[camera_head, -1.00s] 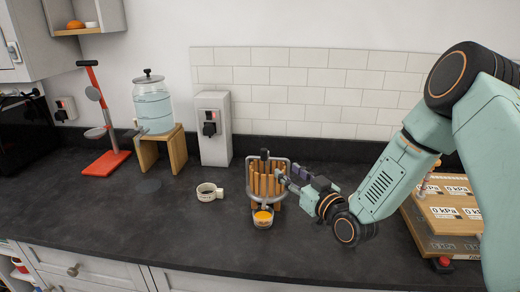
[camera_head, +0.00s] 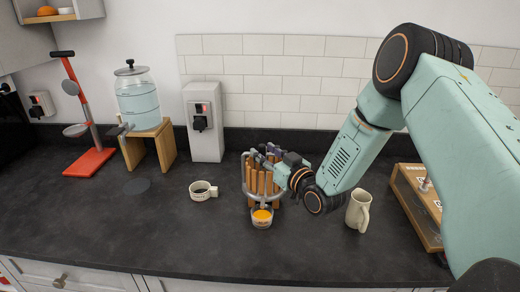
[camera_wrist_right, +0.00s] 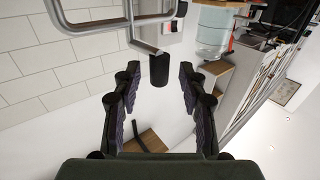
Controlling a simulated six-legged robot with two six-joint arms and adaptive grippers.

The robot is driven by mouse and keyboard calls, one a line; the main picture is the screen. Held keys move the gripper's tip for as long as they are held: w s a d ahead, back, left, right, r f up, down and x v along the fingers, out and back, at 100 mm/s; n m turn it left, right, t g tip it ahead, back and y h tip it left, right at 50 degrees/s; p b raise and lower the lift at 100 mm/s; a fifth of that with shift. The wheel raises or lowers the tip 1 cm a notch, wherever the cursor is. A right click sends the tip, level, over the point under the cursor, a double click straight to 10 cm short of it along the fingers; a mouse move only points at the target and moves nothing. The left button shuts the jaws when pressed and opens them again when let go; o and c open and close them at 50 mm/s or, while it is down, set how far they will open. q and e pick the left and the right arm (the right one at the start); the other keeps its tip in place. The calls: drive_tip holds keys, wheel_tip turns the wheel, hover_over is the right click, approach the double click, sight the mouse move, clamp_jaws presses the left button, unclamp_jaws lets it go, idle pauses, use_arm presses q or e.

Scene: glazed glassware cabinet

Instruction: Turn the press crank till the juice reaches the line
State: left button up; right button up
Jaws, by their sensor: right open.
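The press (camera_head: 250,180) stands on the dark counter, with upright wooden slats inside a metal frame. A small clear cup (camera_head: 262,217) under it holds orange juice; I cannot make out a line on it. In the right wrist view the crank is a bent metal bar (camera_wrist_right: 85,22) ending in a black grip (camera_wrist_right: 159,69). My right gripper (camera_head: 262,152) is at the top of the press and hides part of it. In the wrist view this gripper (camera_wrist_right: 159,80) is open, with the black grip between its fingertips and no visible contact. My left gripper is not in view.
A white cup with dark contents (camera_head: 203,191) stands left of the press. A beige mug (camera_head: 358,211) stands to the right, near my arm. A wooden box (camera_head: 415,205) is further right. A water dispenser (camera_head: 138,100) and a red stand (camera_head: 90,162) are at left. The front counter is clear.

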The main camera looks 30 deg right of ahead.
drive_tip(key=shift+w, duration=0.75)
drive_tip(key=shift+w+a+r, duration=0.1)
drive_tip(key=shift+w+a, duration=0.05)
drive_tip(key=shift+w, duration=0.1)
drive_tip(key=shift+w, duration=0.1)
drive_tip(key=shift+c, duration=0.4)
drive_tip(key=c, duration=0.5)
clamp_jaws()
